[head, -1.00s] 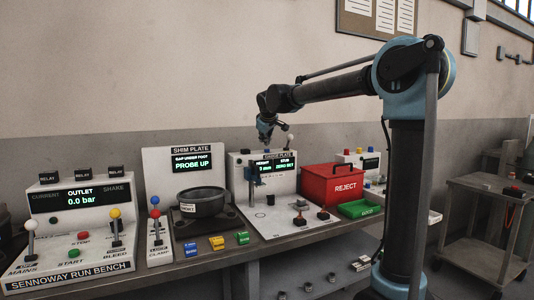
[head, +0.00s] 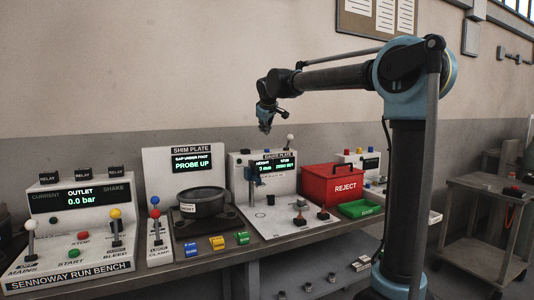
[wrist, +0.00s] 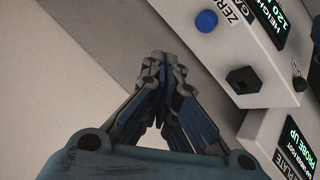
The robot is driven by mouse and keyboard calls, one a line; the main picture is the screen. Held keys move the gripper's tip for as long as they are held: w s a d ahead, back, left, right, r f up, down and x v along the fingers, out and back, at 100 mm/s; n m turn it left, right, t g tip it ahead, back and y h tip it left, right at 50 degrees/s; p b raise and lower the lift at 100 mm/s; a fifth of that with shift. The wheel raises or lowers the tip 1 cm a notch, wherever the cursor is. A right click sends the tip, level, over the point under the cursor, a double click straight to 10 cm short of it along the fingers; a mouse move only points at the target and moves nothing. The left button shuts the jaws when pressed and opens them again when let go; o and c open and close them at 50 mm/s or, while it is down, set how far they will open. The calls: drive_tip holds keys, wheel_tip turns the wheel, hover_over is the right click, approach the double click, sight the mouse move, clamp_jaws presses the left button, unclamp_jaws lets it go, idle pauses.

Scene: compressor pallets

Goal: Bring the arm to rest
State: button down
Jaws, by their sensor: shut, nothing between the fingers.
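My gripper (head: 265,127) hangs from the bent arm above the gauge plate station, pointing down and empty. In the wrist view its fingers (wrist: 162,75) meet at the tips, with nothing between them. The arm reaches left from its blue shoulder joint, raised clear of the bench. The gauge plate station (head: 275,215) stands below the gripper with a lit display, and its blue button (wrist: 206,20) shows in the wrist view.
The shim plate station (head: 170,160) with a dark round pot (head: 203,202) reads PROBE UP. The run bench (head: 75,275) with levers is at left. A red REJECT box (head: 330,186) and a green tray (head: 360,209) stand to the right. A cart (head: 500,183) is at far right. Air above the bench is clear.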

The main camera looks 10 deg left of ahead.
idle(0.3)
drive_tip(key=s+d+f+m+g+h, duration=0.1)
drive_tip(key=s+d+f+m, duration=0.1)
drive_tip(key=s+d+f, duration=0.55)
drive_tip(key=s+d+f+m+g+h, duration=0.15)
drive_tip(key=s+d, duration=0.25)
drive_tip(key=d, duration=0.7)
drive_tip(key=s+d+f+m+g, duration=0.1)
drive_tip(key=s+d+f+m, duration=0.2)
drive_tip(key=s+d+f, duration=0.45)
drive_tip(key=s+d+f+m+g, duration=0.1)
drive_tip(key=s+d+f, duration=0.3)
drive_tip(key=s+f, duration=0.3)
drive_tip(key=s+d+f+m+g, duration=0.1)
drive_tip(key=s+d+f, duration=0.3)
drive_tip(key=s+f, duration=0.4)
drive_tip(key=s+d+f+m+g, duration=0.1)
drive_tip(key=s+d+f+m, duration=0.2)
drive_tip(key=s+f, duration=0.4)
drive_tip(key=s+d, duration=0.1)
drive_tip(key=s, duration=0.2)
drive_tip(key=shift+s+d+f, duration=0.15)
drive_tip(key=shift+s+d, duration=0.1)
drive_tip(key=shift+m, duration=0.25)
drive_tip(key=shift+w+f, duration=0.2)
drive_tip(key=shift+w, duration=0.3)
